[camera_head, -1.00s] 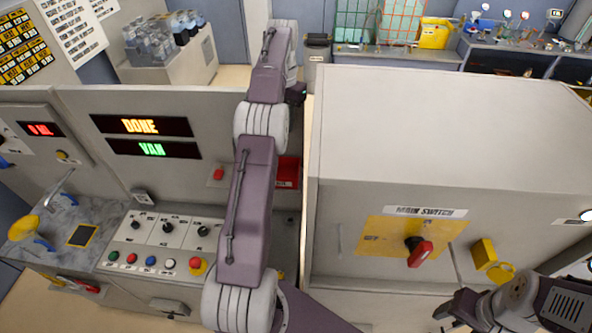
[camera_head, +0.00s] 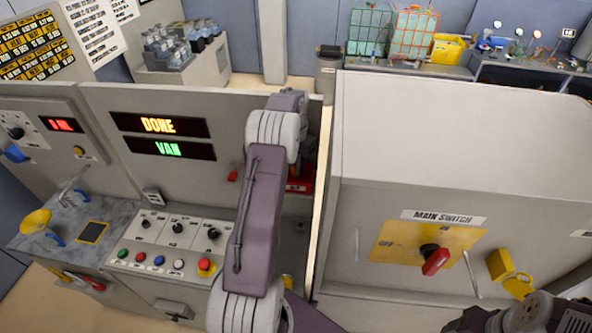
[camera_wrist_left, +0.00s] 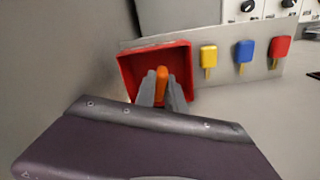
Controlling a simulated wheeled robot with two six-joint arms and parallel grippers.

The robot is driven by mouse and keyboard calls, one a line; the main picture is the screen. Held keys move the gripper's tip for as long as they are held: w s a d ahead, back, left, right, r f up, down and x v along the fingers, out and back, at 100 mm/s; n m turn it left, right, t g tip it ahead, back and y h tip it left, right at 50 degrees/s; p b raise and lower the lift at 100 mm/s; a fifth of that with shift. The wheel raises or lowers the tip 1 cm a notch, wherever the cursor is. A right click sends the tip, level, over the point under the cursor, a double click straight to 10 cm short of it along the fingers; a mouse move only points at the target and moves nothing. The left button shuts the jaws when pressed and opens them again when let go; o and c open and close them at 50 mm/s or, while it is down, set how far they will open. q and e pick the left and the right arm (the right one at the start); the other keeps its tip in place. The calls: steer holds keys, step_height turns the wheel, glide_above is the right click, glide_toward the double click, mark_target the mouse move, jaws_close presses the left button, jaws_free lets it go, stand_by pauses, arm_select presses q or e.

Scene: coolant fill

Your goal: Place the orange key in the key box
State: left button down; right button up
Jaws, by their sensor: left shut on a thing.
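In the left wrist view my left gripper (camera_wrist_left: 162,93) is shut on the orange key (camera_wrist_left: 162,77). The key stands upright between the fingertips, in front of the open red key box (camera_wrist_left: 126,73). The tips overlap the box opening; I cannot tell how deep they are. In the head view the red box (camera_head: 300,185) shows partly behind my left arm, and that arm hides the left fingers and the key. My right gripper (camera_head: 468,322) is at the lower right edge, cut off, with its fingers unclear.
Yellow (camera_wrist_left: 208,56), blue (camera_wrist_left: 244,50) and red (camera_wrist_left: 281,46) keys hang on a panel right of the box. A big grey cabinet (camera_head: 450,130) with a red main switch (camera_head: 434,261) stands to the right. A button console (camera_head: 165,240) is left of my arm.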

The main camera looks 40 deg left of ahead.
arm_select(q)
steer(key=shift+w+d+f, duration=0.1)
steer(key=shift+w+f, duration=0.05)
steer(key=shift+f, duration=0.4)
steer(key=shift+w+f, duration=0.1)
steer(key=shift+f, duration=0.45)
steer(key=shift+w+f, duration=0.15)
steer(key=shift+w, duration=0.05)
steer(key=shift+s+f, duration=0.15)
steer(key=c, duration=1.4)
jaws_free()
steer(key=shift+s, duration=0.15)
arm_select(e)
steer(key=shift+w+r, duration=0.2)
steer(key=shift+r, duration=0.15)
steer(key=shift+d, duration=0.1)
arm_select(q)
steer(key=shift+w, duration=0.2)
arm_select(e)
steer(key=shift+w, duration=0.15)
